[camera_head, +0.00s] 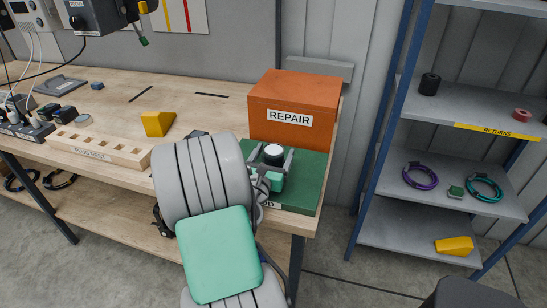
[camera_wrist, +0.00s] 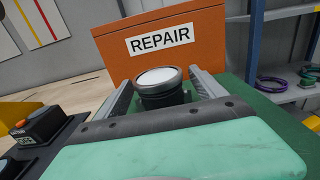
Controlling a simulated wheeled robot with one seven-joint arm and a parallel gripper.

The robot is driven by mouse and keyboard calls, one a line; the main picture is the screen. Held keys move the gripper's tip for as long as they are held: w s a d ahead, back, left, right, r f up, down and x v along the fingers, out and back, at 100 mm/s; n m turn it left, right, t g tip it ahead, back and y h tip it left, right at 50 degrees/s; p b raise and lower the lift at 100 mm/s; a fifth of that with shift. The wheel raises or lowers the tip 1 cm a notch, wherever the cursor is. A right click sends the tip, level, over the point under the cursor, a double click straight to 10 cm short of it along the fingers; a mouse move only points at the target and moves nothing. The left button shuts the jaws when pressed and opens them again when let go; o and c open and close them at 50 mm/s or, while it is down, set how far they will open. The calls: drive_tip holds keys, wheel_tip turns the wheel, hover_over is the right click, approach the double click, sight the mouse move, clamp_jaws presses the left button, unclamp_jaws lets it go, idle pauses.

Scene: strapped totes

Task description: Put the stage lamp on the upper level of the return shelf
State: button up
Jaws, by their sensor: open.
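The stage lamp (camera_head: 273,152), a short black cylinder with a round white lens facing up, is at the green mat (camera_head: 306,183) on the bench's right end. In the wrist view the lamp (camera_wrist: 160,80) stands between the two grey fingers of my gripper (camera_wrist: 163,92), which is open around it. In the head view my gripper (camera_head: 271,162) partly hides the lamp's lower part, so its base is not visible. The return shelf (camera_head: 497,128) is a blue-framed rack at the right, with a yellow RETURNS label on its upper level's edge.
An orange REPAIR box (camera_head: 293,102) stands just behind the lamp. The upper shelf level holds a black roll (camera_head: 429,84) and a red ring (camera_head: 522,115), with free room between them. Cable coils lie on the level below. A yellow wedge (camera_head: 157,123) and plug rest (camera_head: 98,148) are on the bench.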

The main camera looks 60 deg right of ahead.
clamp_jaws()
idle(0.8)
